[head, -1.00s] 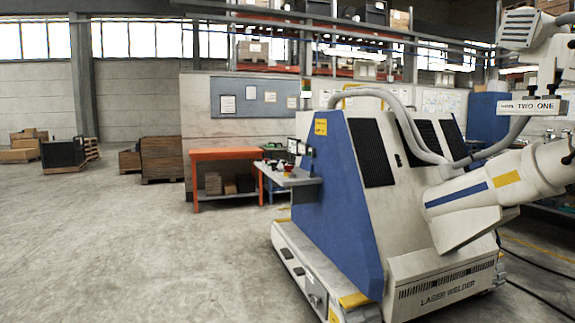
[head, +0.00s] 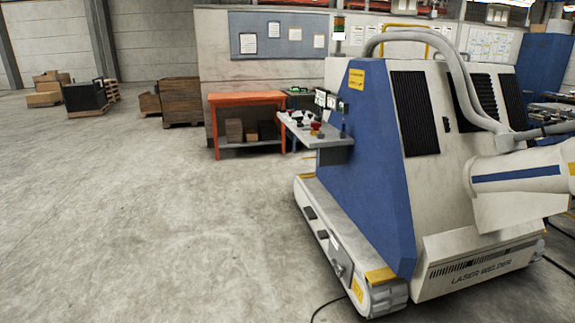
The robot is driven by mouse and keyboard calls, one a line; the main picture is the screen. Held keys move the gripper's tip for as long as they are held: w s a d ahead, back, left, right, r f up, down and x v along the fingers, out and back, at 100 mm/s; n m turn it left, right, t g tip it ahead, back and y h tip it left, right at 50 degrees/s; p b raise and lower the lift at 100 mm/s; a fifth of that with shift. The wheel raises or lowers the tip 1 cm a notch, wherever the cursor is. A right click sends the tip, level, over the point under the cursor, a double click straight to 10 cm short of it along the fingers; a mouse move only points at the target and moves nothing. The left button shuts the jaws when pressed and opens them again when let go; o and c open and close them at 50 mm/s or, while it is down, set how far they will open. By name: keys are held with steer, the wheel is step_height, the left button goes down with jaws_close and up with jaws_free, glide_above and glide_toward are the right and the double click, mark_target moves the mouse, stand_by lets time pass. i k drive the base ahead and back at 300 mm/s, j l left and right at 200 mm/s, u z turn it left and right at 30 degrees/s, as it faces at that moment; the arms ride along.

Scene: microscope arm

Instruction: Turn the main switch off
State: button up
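The large white and blue laser welder (head: 375,180) stands right of centre in the head view. A grey control shelf (head: 335,143) juts from its left side, carrying several small knobs or controls, one of them red (head: 316,126). The low base has a panel with a small grey fitting (head: 338,266) on its left side. I cannot tell which of these small parts is the main switch, or its position. My gripper is not in view.
An orange workbench (head: 245,97) stands behind the control shelf. Wooden crates (head: 180,102) and a dark box (head: 85,97) are at the back left. A black cable (head: 325,306) lies by the welder's front. The concrete floor (head: 150,220) on the left is clear.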

mark_target(312, 126)
steer(key=i, duration=1.95)
